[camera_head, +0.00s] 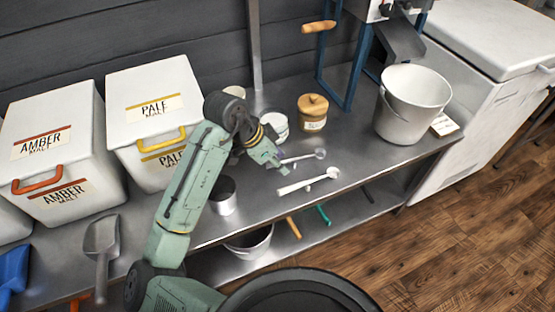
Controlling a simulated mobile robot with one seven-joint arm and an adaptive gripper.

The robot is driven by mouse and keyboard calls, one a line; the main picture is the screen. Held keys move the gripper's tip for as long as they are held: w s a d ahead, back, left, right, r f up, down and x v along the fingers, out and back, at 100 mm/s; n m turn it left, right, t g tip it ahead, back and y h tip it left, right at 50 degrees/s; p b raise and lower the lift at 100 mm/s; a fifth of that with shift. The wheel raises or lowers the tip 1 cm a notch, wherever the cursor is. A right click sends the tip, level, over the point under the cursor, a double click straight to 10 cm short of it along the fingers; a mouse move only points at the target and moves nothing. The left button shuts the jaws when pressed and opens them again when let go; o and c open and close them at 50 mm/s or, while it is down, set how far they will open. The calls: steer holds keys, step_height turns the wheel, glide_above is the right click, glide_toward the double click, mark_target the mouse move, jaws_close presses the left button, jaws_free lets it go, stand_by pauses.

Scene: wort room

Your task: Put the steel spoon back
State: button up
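A small grey, metallic-looking spoon (319,154) lies at the middle of the steel bench, its bowl to the right; it looks like the steel spoon. Its handle runs left to the tip of my gripper (277,164). My gripper points down at the bench beside the handle end; whether they touch, I cannot tell. The fingers are small and partly hidden, so their opening does not show. A larger white spoon or scoop (310,182) lies just in front, nearer the bench edge.
A white bucket (408,105) stands right, near a blue-framed mill (358,60). Malt bins (150,115) and a metal scoop (101,240) are left. Bench right of the spoons is clear.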

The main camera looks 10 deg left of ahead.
steer(key=v, duration=1.2)
